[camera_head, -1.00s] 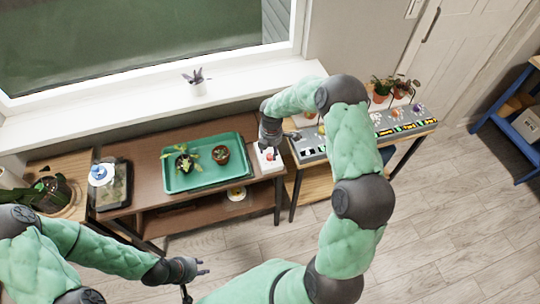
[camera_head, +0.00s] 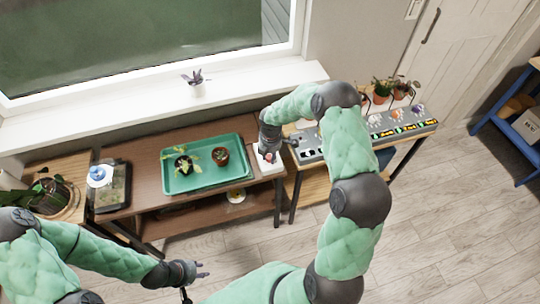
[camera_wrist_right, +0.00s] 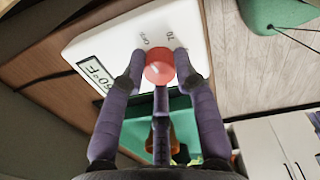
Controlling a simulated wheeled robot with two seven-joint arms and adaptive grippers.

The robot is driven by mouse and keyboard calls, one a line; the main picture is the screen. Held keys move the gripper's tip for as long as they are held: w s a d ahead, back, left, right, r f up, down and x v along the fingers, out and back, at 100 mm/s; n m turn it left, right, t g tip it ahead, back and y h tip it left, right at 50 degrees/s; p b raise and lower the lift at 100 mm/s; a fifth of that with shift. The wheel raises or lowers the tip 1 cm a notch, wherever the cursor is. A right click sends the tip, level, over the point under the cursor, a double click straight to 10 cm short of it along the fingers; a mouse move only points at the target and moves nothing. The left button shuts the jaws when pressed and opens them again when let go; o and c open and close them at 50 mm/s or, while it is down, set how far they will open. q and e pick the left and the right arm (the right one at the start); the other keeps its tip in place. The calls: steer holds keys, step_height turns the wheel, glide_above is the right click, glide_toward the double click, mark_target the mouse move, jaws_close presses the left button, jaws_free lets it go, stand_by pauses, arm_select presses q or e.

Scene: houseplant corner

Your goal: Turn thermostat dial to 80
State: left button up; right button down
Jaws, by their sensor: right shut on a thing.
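The thermostat is a white box (camera_wrist_right: 100,45) with a round red dial (camera_wrist_right: 158,68) and a small display (camera_wrist_right: 97,73), whose digits look like 60 °F, though they are tilted and partly cut off. A printed 70 shows beside the dial. In the head view the white thermostat (camera_head: 276,165) sits at the right end of the brown table. My right gripper (camera_wrist_right: 160,80) is shut on the red dial, its fingers around it; in the head view it hangs over the thermostat. My left gripper (camera_head: 198,270) is open and empty, above the floor in front of the table.
A green tray (camera_head: 231,178) with two potted plants lies on the table left of the thermostat. A grey strip with several coloured items (camera_head: 400,130) stands on the side table to the right. The floor (camera_head: 450,210) in front is clear.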

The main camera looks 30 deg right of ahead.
steer(key=shift+m, duration=0.3)
steer(key=m+b, duration=0.1)
steer(key=m, duration=0.2)
steer(key=shift+m, duration=0.3)
steer(key=m+b, duration=0.1)
steer(key=m, duration=0.2)
steer(key=shift+f+m, duration=0.1)
steer(key=shift+m, duration=0.3)
steer(key=m+b, duration=0.2)
steer(key=m, duration=0.5)
steer(key=m+b, duration=0.1)
steer(key=m, duration=0.2)
steer(key=shift+m, duration=0.4)
steer(key=m+b, duration=0.1)
steer(key=m, duration=0.2)
steer(key=shift+m+g, duration=0.3)
steer(key=m, duration=0.3)
steer(key=shift+m, duration=0.3)
steer(key=shift+a+m+b, duration=0.1)
steer(key=shift+m+b, duration=0.35)
steer(key=shift+m, duration=1.45)
